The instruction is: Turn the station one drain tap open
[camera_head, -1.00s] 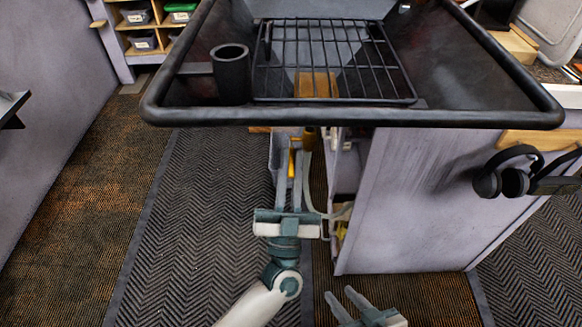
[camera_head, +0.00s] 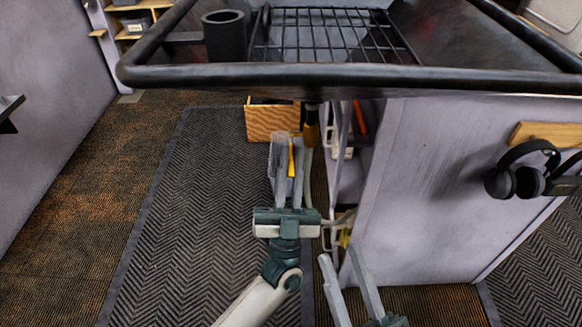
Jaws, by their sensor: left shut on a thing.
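A dark basin (camera_head: 370,77) with a wire grate spans the top of the head view. A brass-coloured drain fitting (camera_head: 311,128) hangs beneath its front rim. A narrow yellow tap handle (camera_head: 291,160) points down from near this fitting. My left gripper (camera_head: 291,150) is below the basin, its two grey fingers on either side of the yellow handle and shut on it. The fingers partly hide the handle, and its joint to the fitting is unclear. My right gripper (camera_head: 341,258) is lower and to the right, its fingers apart and empty.
A pale cabinet panel (camera_head: 440,190) stands close to the right of both grippers, with headphones (camera_head: 520,175) hung on it. A wooden box (camera_head: 270,120) is behind the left gripper. The dark floor mat (camera_head: 190,220) to the left is clear.

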